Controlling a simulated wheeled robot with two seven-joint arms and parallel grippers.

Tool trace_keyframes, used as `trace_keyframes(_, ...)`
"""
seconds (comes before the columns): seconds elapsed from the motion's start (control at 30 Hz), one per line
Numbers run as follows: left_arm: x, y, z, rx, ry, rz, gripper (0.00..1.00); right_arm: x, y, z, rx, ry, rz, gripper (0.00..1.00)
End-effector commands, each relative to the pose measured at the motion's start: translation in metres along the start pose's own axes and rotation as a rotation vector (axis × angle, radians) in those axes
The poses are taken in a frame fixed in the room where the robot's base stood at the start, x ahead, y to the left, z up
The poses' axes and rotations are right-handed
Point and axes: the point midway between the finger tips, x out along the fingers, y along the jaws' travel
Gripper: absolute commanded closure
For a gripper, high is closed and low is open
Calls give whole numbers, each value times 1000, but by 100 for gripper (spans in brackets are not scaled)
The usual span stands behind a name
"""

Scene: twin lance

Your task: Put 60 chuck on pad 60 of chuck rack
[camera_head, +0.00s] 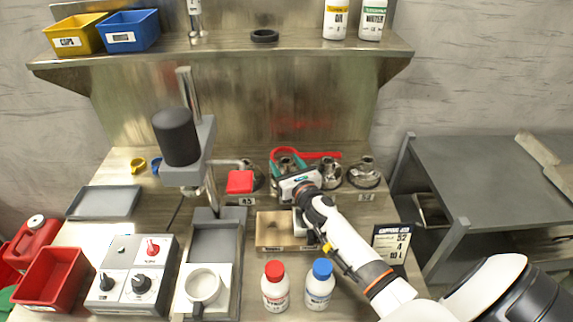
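The chuck rack runs along the back of the bench, with small plates reading about 45 (247,201) and 52 (366,197). Metal chucks stand there: one at the right (364,172), one in the middle (330,173), and one partly hidden behind a red block (240,182). My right gripper (288,168) points away from me at the rack, with green fingers either side of a metal part. Whether they touch it is unclear. A red curved handle (318,154) lies just behind. I cannot read a 60; my gripper and wrist hide that part. My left gripper is not in view.
A grey post with a black cylinder (177,137) rises left of the rack. Red-capped (275,286) and blue-capped (320,285) bottles stand in front, beside my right arm. A shelf (220,52) overhangs the back.

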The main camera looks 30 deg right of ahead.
Motion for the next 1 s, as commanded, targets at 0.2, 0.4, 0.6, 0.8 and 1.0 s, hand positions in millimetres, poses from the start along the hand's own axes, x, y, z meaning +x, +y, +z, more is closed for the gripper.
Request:
trace_keyframes(0.2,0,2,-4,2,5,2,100,-1,0,-1,0,2,0,40)
trace_keyframes(0.4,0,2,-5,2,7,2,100,-24,0,0,-1,0,-1,40)
trace_keyframes(0.6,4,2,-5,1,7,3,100,-67,0,1,-1,0,-1,40)
trace_keyframes(0.8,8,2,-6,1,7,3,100,-102,0,1,0,1,0,40)
trace_keyframes(1.0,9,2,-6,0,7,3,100,-118,0,-1,0,2,0,40)
